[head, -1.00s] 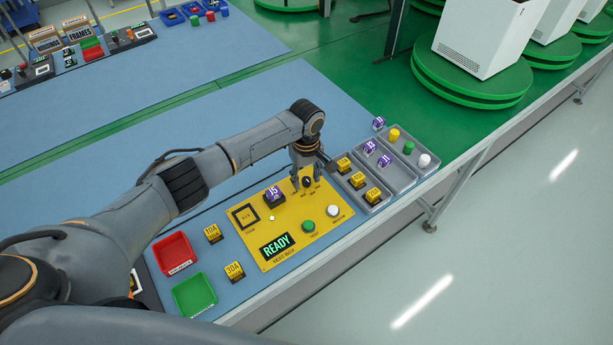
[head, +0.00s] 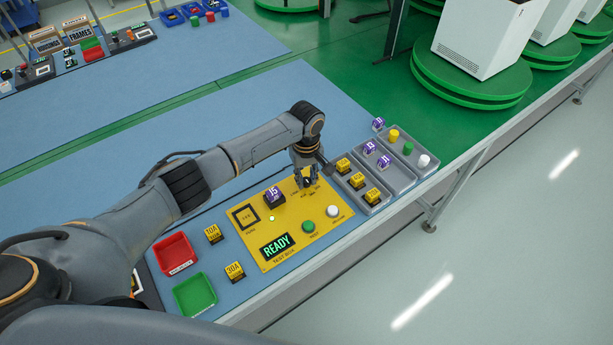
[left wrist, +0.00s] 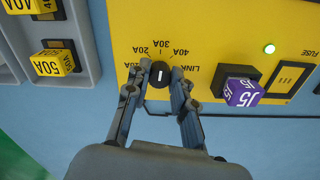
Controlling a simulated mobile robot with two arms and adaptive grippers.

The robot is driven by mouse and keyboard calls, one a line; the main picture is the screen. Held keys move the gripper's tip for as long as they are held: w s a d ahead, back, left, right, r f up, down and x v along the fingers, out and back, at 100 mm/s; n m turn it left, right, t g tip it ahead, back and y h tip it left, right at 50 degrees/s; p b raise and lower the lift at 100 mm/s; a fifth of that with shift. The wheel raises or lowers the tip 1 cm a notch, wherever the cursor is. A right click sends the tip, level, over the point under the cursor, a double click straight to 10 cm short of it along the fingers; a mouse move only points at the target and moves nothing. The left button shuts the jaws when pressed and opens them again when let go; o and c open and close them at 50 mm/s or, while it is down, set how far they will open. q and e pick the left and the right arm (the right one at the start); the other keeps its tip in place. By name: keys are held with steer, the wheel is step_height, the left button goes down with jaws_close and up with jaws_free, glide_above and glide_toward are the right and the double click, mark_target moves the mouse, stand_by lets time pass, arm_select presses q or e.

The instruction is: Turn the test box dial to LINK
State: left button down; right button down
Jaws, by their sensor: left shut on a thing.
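The yellow test box (head: 264,236) lies on the blue table, with its display lit READY. Its black dial (left wrist: 160,75) shows in the left wrist view, with a white mark upright in that picture. The printed labels around it include LINK (left wrist: 178,70) and several amp values. In the head view the fingers mostly hide the dial. My right gripper is not in view.
A purple-topped J5 fuse (head: 275,194) sits on the box, near a green button (head: 308,226) and a white one (head: 332,211). Grey trays with yellow and purple fuses stand close right. A red bin (head: 174,253) and a green bin (head: 195,295) stand left.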

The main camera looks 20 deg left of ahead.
arm_select(q)
steer(key=m+p, duration=0.1)
steer(key=m, duration=0.2)
steer(key=m+p, duration=0.1)
steer(key=m, duration=0.3)
steer(key=shift+m, duration=0.4)
steer(key=m+p, duration=0.1)
steer(key=m, duration=0.3)
steer(key=shift+a, duration=0.1)
steer(key=m, duration=0.5)
stand_by(0.3)
steer(key=c, duration=1.1)
jaws_free()
